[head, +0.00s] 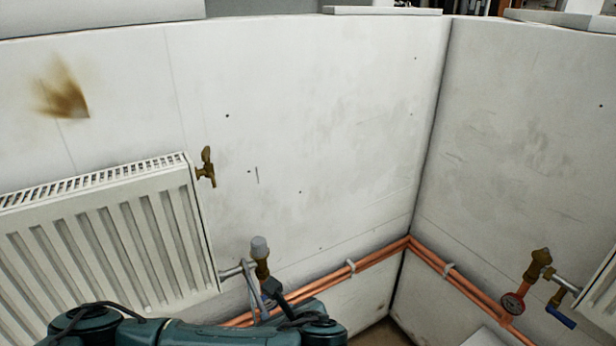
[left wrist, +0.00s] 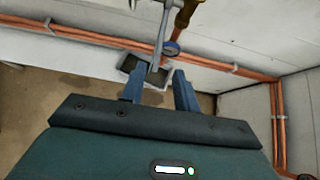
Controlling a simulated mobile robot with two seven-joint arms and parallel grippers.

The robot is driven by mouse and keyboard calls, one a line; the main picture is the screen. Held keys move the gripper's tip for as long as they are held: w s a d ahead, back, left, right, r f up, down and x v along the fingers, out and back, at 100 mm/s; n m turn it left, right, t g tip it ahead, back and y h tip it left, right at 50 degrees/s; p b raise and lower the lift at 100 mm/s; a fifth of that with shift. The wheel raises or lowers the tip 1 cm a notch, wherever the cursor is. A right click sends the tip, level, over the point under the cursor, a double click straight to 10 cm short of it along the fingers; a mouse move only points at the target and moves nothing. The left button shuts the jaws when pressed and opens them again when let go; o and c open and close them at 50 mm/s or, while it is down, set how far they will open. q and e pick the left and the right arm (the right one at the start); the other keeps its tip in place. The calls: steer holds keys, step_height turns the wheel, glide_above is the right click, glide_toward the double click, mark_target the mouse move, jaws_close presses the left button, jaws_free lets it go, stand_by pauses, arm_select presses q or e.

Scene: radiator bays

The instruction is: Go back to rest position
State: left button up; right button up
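My left gripper (head: 270,294) is at the bottom middle of the head view, close below the radiator's lower valve (head: 262,262). In the left wrist view its two blue fingers (left wrist: 159,90) stand apart. A grey metal piece (left wrist: 157,62) hangs down to the space between the fingertips; I cannot tell whether it touches them. The fingers do not appear closed on it. My teal left arm crosses the bottom left of the head view and hides part of the pipes. My right gripper is not in view.
A white radiator (head: 110,235) hangs at left with a brass upper valve (head: 206,168). Copper pipes (head: 380,254) run low along both walls. Another brass valve (head: 540,262), a gauge (head: 513,303) and a blue lever (head: 560,317) are at right.

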arm_select(q)
steer(key=s+d+f+n+g+h, duration=0.1)
steer(key=s+d+n+g+h, duration=0.1)
steer(key=s+n+h, duration=0.3)
steer(key=s+d+f+n+g+h, duration=0.2)
steer(key=s+d+n, duration=0.1)
steer(key=s+n, duration=0.35)
steer(key=s+a+f+n+y, duration=0.1)
steer(key=s+a+n, duration=0.4)
steer(key=a+n, duration=0.35)
steer(key=s+a+f+n, duration=0.1)
steer(key=s+a+n, duration=0.3)
steer(key=a+n, duration=0.4)
steer(key=w+d+f+m+t+h+p, duration=0.2)
steer(key=w+d+f+t+h, duration=0.1)
steer(key=w+d+f+t, duration=0.1)
steer(key=shift+w+d+f+t, duration=0.25)
steer(key=shift+w+d+t, duration=0.55)
steer(key=shift+t, duration=0.3)
